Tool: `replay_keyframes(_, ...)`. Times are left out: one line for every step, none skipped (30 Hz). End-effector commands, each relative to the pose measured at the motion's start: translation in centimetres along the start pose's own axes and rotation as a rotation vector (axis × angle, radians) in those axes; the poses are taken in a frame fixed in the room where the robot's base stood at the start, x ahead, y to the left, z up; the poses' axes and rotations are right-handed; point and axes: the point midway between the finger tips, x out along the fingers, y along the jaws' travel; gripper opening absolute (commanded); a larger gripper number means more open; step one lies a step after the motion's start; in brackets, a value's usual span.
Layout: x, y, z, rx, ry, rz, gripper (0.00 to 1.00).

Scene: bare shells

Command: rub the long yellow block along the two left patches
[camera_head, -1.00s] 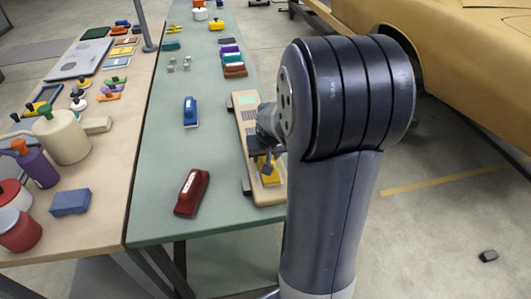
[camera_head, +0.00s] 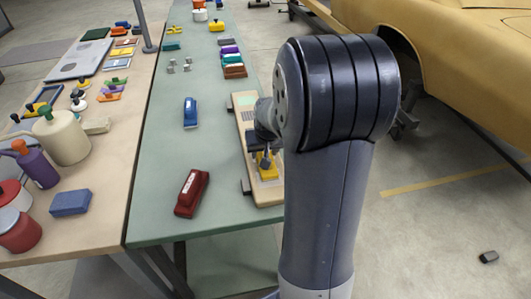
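A pale wooden board (camera_head: 243,125) lies along the right edge of the green table. It bears a light green patch (camera_head: 245,100) at its far end and a dark grey patch (camera_head: 248,116) nearer. A yellow block (camera_head: 268,173) shows at the near part of the board, partly covered by my gripper (camera_head: 265,161). My gripper points down at the block and looks to be touching it. The fingertips are small and dark, so whether they are closed on the block is unclear. My arm hides the board's right side and any patches there.
A blue block (camera_head: 190,112) and a dark red block (camera_head: 191,192) stand left of the board on the green table (camera_head: 165,160). Several coloured blocks (camera_head: 233,62) lie beyond the board. A tan table (camera_head: 105,165) at left holds jugs, bottles and tools. Green surface between is clear.

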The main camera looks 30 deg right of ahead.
Motion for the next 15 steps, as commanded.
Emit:
replay_keyframes(0.0, 0.0, 0.2, 0.000, 0.000, 0.000, 0.27)
replay_keyframes(-0.1, 0.0, 0.3, 0.000, -0.001, 0.000, 0.27)
replay_keyframes(-0.1, 0.0, 0.5, 0.000, 0.000, 0.000, 0.27)
replay_keyframes(-0.2, 0.0, 0.6, 0.000, 0.000, 0.000, 0.27)
replay_keyframes(-0.3, 0.0, 0.8, 0.000, 0.000, 0.000, 0.27)
replay_keyframes(-0.4, 0.0, 1.0, 0.000, -0.001, 0.000, 0.27)
replay_keyframes(-0.5, 0.0, 1.2, 0.000, -0.001, 0.000, 0.27)
replay_keyframes(-0.5, 0.0, 1.3, 0.000, -0.001, 0.000, 0.27)
replay_keyframes(-0.6, 0.0, 1.4, 0.000, -0.001, 0.000, 0.27)
replay_keyframes(-0.6, 0.0, 1.4, 0.000, -0.001, 0.000, 0.27)
replay_keyframes(-0.6, 0.0, 1.5, 0.000, -0.001, 0.000, 0.27)
replay_keyframes(-0.7, 0.0, 1.6, 0.000, -0.001, 0.000, 0.27)
replay_keyframes(-0.7, 0.0, 1.7, 0.000, -0.001, 0.000, 0.27)
replay_keyframes(-0.7, 0.0, 1.8, 0.000, -0.001, 0.000, 0.27)
replay_keyframes(-0.8, 0.0, 2.0, 0.000, -0.001, 0.000, 0.27)
